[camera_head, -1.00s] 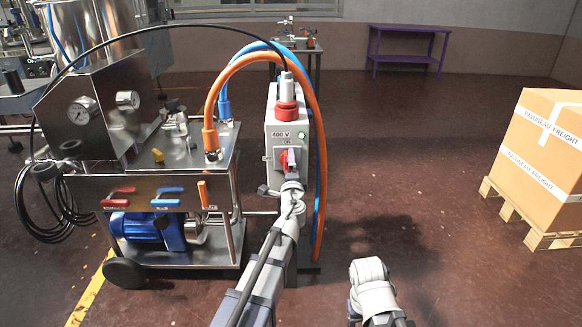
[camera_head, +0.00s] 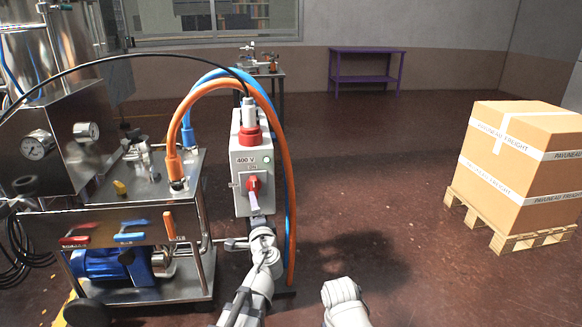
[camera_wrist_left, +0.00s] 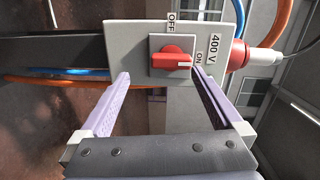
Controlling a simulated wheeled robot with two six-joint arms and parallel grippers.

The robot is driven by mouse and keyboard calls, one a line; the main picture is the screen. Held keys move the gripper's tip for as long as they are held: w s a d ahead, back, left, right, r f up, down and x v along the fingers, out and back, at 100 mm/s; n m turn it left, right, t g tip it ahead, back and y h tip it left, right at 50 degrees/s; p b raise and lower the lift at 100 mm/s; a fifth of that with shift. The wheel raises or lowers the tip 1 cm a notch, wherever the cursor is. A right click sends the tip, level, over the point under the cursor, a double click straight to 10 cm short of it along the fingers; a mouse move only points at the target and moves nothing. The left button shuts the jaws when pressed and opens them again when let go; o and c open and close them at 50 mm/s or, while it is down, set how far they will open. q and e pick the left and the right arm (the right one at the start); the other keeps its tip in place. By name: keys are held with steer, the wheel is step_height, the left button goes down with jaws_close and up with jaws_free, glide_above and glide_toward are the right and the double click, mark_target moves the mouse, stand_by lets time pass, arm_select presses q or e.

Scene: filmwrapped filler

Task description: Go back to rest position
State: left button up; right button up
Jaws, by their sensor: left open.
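The grey 400 V switch box (camera_head: 241,200) stands ahead of my left arm, with a red rotary switch (camera_head: 253,184) on its front. In the left wrist view, the red switch (camera_wrist_left: 172,60) has its white mark pointing right, towards the ON label; OFF is above it. My left gripper (camera_head: 254,203) is in front of the box, below the switch in the head view. In the wrist view, the left gripper's fingers (camera_wrist_left: 160,77) are spread wide with nothing between them, clear of the switch. Part of my right arm shows at the bottom of the head view; its gripper does not show.
A steel machine cart (camera_head: 100,205) with gauges and a blue motor stands left. Orange (camera_head: 284,170) and blue hoses arch around the box. A carton (camera_head: 510,165) on a pallet (camera_head: 500,238) stands right. A purple table (camera_head: 366,72) is at the back. Floor between is open.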

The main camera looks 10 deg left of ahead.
arm_select(q)
steer(key=s+d+f+n+g, duration=0.3)
steer(key=s+f+n+g, duration=0.55)
steer(key=s+f, duration=0.45)
steer(key=s+d+f+g+h, duration=0.2)
steer(key=s+d+f+g, duration=0.25)
steer(key=s, duration=0.25)
steer(key=s+d+f+g+h, duration=0.3)
steer(key=s+d, duration=0.3)
steer(key=s, duration=0.1)
step_height(320, 180, up, 34)
steer(key=p, duration=3.4)
steer(key=shift+s+d, duration=0.2)
steer(key=shift+d, duration=0.15)
